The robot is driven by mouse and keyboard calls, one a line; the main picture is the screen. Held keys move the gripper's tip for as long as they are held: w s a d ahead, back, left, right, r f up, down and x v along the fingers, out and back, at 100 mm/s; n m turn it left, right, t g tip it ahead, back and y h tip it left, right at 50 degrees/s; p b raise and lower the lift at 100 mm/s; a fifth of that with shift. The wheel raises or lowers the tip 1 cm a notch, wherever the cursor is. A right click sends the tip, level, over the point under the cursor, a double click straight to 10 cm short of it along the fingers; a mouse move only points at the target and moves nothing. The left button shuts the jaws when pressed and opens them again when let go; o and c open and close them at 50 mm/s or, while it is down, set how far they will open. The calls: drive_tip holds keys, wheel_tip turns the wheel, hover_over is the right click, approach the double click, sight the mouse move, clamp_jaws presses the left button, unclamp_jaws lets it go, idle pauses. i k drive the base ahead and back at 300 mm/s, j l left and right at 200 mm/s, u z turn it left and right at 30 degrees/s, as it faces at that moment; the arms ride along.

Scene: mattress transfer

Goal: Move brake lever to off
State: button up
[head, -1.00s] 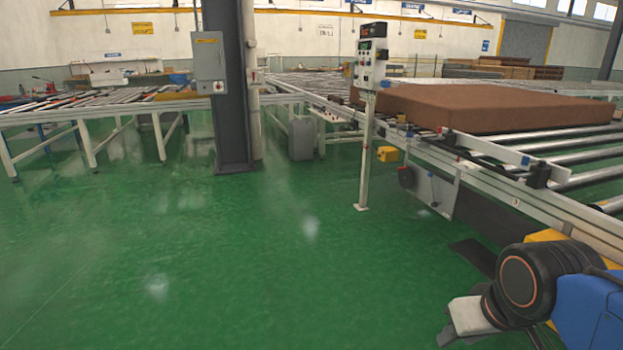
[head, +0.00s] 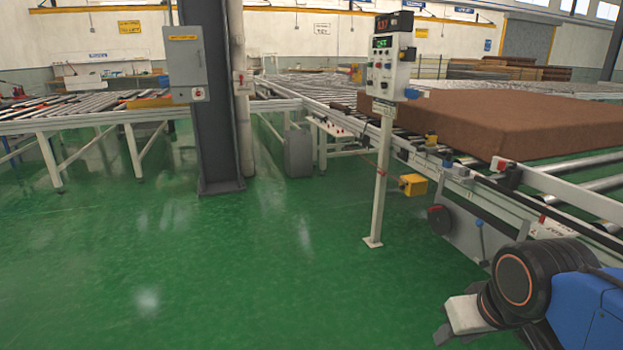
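A dark round knob with a red face (head: 438,219) sits on the same plate. My gripper (head: 452,325) is at the lower right, below and in front of the plate and apart from it.
A control post (head: 380,190) with a display box stands left of the conveyor. A brown mattress (head: 520,122) lies on the rollers. A yellow box (head: 412,185) sits low beside the post. A dark column (head: 212,130) with a grey cabinet (head: 186,65) stands left. Green floor is clear in front.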

sight(369, 117)
drive_tip(key=i, duration=3.4)
drive_tip(key=i+j+z, duration=0.15)
drive_tip(key=i, duration=0.65)
